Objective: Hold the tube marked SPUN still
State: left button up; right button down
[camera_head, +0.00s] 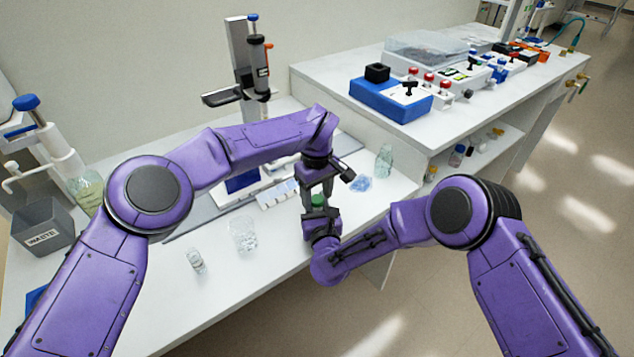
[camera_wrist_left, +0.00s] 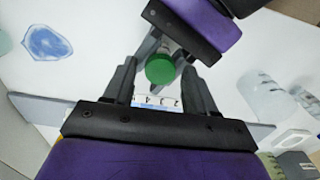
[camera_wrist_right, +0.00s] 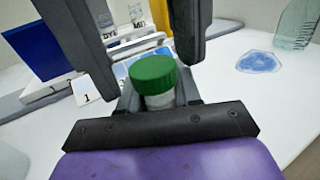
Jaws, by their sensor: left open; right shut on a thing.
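A tube with a green screw cap (camera_head: 318,200) stands upright in my right gripper (camera_head: 321,213) near the bench's front edge. Its cap also shows in the left wrist view (camera_wrist_left: 160,68) and in the right wrist view (camera_wrist_right: 153,73). My right gripper is shut on the tube below the cap. My left gripper (camera_head: 317,180) is open and points down from above, its fingers on either side of the cap with gaps showing. The tube's body is mostly hidden by the grippers, and I cannot read any SPUN marking.
A clear beaker (camera_head: 243,236) and a small vial (camera_head: 195,261) stand left of the grippers. A numbered strip (camera_head: 278,193) is behind. A grey WASTE bin (camera_head: 48,224) stands far left.

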pick_arm(q)
jog(key=shift+f, duration=0.15)
grip_shut()
